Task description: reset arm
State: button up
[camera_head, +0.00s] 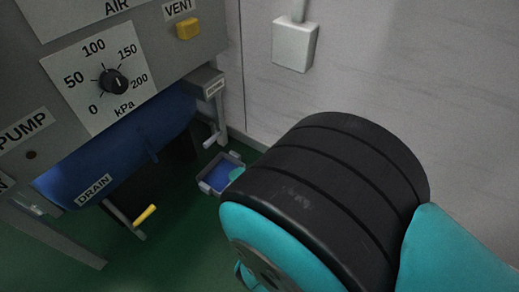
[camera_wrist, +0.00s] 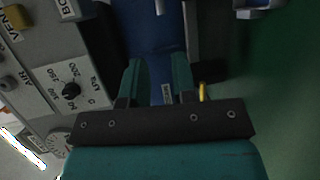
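My gripper (camera_wrist: 157,72) shows in the wrist view as two teal fingers standing apart, with nothing held between them. Behind the gap is the blue tank (camera_wrist: 155,30) with a small label. A yellow-tipped lever (camera_wrist: 202,92) is just right of the right finger; I cannot tell how far apart they are in depth. In the head view my black and teal arm (camera_head: 335,190) fills the lower right and hides most of the gripper. The yellow drain lever (camera_head: 146,215) there is left of my arm, below the blue tank (camera_head: 125,135).
The grey panel (camera_head: 20,85) carries a black kPa knob (camera_head: 113,82) and a yellow vent button (camera_head: 187,28). A small blue-floored tray (camera_head: 219,172) is on the green floor by the wall. A white box (camera_head: 294,43) is on the wall.

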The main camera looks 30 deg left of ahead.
jog(key=w+d+r+m+t+h+p, duration=0.2)
jog(key=w+d+r+m+h+p, duration=0.25)
jog(key=w+d+r+m, duration=0.45)
jog(key=w+d+r+m+t+h+p, duration=0.1)
jog(key=w+d+r+m+h+p, duration=0.45)
jog(key=r, duration=0.45)
jog(key=d+r+m+g+p, duration=0.35)
jog(key=d+r+m, duration=0.25)
jog(key=d+r, duration=0.3)
jog(key=s+d+r+m+g+p, duration=0.25)
jog(key=s+d+r+p, duration=0.25)
jog(key=s+d+r, duration=0.35)
jog(key=s+d+r+m+g+p, duration=0.2)
jog(key=s+d+r+g+p, duration=0.25)
jog(key=s+r, duration=0.6)
notch_tip(320, 180, up, 37)
jog(key=w+p, duration=0.1)
jog(key=p, duration=3.6)
jog(key=shift+p, duration=0.35)
jog(key=shift+a+t, duration=0.1)
jog(key=shift+t, duration=0.15)
